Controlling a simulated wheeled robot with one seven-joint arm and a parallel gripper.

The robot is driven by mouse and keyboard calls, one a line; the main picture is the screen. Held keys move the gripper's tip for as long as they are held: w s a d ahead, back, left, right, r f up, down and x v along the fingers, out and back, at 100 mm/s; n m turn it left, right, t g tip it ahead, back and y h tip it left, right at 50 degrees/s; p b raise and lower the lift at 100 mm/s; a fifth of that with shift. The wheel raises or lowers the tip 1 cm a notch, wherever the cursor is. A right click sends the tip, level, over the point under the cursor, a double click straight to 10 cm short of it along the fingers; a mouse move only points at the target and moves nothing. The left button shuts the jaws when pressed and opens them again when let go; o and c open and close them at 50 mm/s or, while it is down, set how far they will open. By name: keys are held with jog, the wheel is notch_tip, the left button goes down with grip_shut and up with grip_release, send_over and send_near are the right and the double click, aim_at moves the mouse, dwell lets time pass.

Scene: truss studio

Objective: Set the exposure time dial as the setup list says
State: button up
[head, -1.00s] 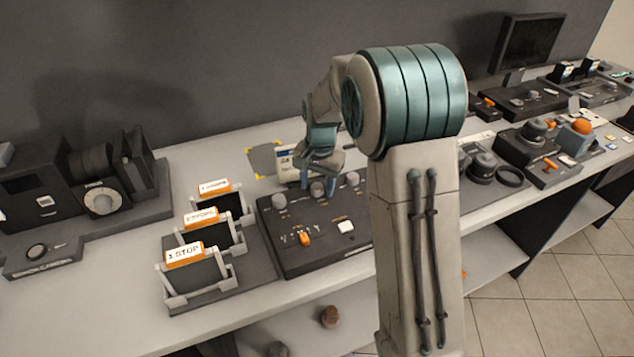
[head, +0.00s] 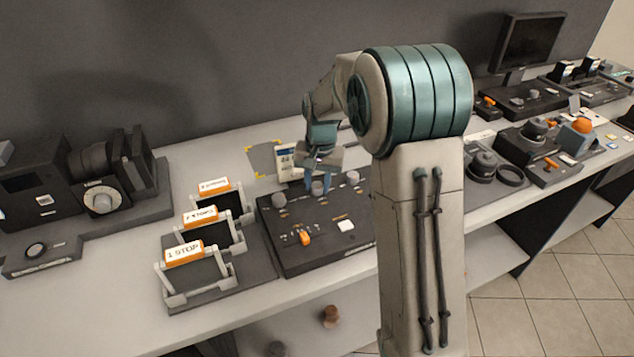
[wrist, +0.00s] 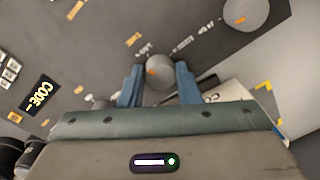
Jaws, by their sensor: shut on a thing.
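A dark control panel (head: 300,258) on the bench carries a row of grey round dials. My gripper (head: 318,178) reaches down from behind onto the middle dial (head: 318,189). In the wrist view its two blue fingers stand on both sides of this grey dial (wrist: 158,72), shut on it. The dial has an orange mark. Its label and exact setting are too small to read. A left dial (head: 279,200) and a right dial (head: 352,178) stand free beside it. A white-framed card or display (head: 287,163) stands behind the panel, partly hidden; its text is unreadable.
A camera (head: 100,199) is further left. More equipment (head: 540,140) fills the bench at right.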

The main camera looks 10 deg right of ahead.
aim_at(319, 183)
jog(key=n, duration=0.3)
jog(key=shift+n, duration=0.4)
jog(key=n, duration=0.3)
jog(key=shift+w+r+n, duration=0.1)
jog(key=shift+n, duration=0.2)
jog(key=n, duration=0.5)
jog(key=shift+n+g, duration=0.3)
jog(key=shift+n, duration=0.4)
jog(key=o, duration=1)
jog(key=r, duration=1.3)
jog(key=shift+w+d+r, duration=0.2)
jog(key=shift+w+r, duration=0.1)
jog(key=shift+r, duration=0.1)
